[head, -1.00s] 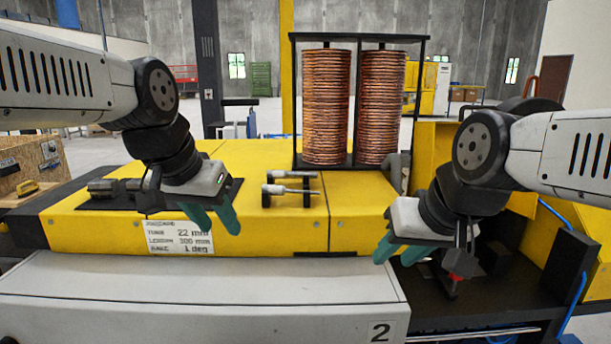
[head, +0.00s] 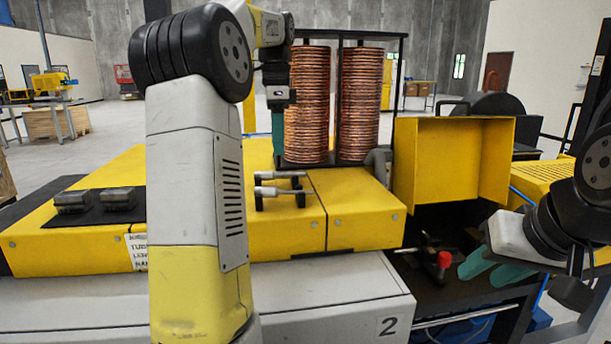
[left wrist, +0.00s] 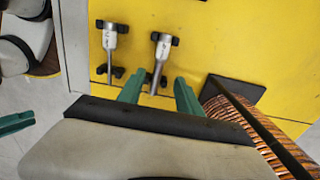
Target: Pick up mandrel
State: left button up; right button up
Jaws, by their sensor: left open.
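Two silver mandrels lie side by side on small black stands on the yellow machine top. In the head view one is the rear mandrel (head: 279,175) and the other the front mandrel (head: 280,191). In the left wrist view they are the left mandrel (left wrist: 109,42) and the right mandrel (left wrist: 158,60). My left gripper (head: 278,132) is behind the mandrels, in front of the copper rings, partly hidden by its own arm. In the left wrist view its green fingers (left wrist: 160,88) are apart and empty, close to the right mandrel. My right gripper (head: 492,270) is open and empty at the right.
A black rack (head: 344,100) with two stacks of copper rings (head: 308,105) stands just behind the mandrels. Grey blocks (head: 93,200) lie on a black mat at the left. A yellow housing (head: 450,165) and a red-knobbed fixture (head: 443,260) are at the right.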

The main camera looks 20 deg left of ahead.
aim_at(280, 175)
pick_arm(q)
jog(key=f, duration=0.7)
jog(key=shift+d, duration=0.2)
grip_shut()
jog(key=shift+r, duration=0.1)
dwell(1.0)
